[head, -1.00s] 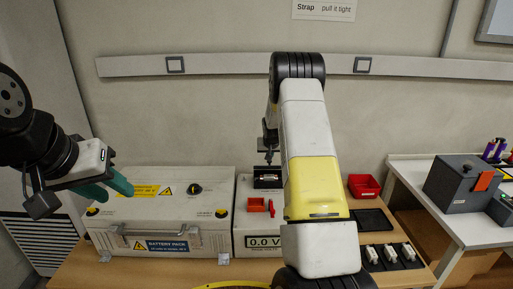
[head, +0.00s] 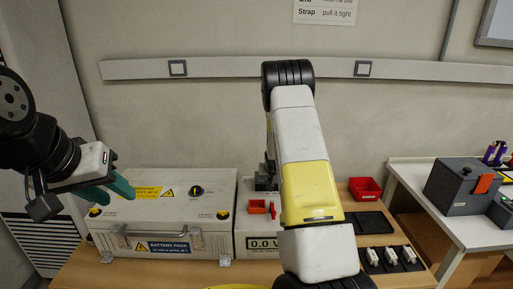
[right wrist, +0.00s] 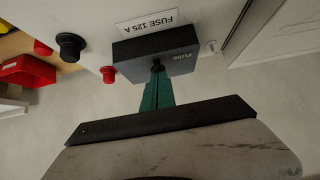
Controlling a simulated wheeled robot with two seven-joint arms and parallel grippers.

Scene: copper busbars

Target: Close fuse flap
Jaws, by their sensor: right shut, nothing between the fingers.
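The fuse flap (right wrist: 160,52) is a dark grey lid marked FUSE, below a FUSE 125 A label in the right wrist view. It looks down over its holder, with no fuse or gap showing; whether it is latched I cannot tell. My right gripper (right wrist: 157,75) is shut and empty, its green fingertips at the small dark knob on the lid's near edge. In the head view the fuse holder (head: 265,184) shows as a small dark block, partly hidden by my right arm. My left gripper (head: 107,191) is open and empty above the battery pack's left side.
The battery pack (head: 205,242) stands left of the fuse unit (head: 243,225) with its 0.0 V display. A red tray (head: 364,189), a dark mat (head: 374,223) and white parts (head: 391,256) lie right of my arm. A side table holds a grey box (head: 463,187).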

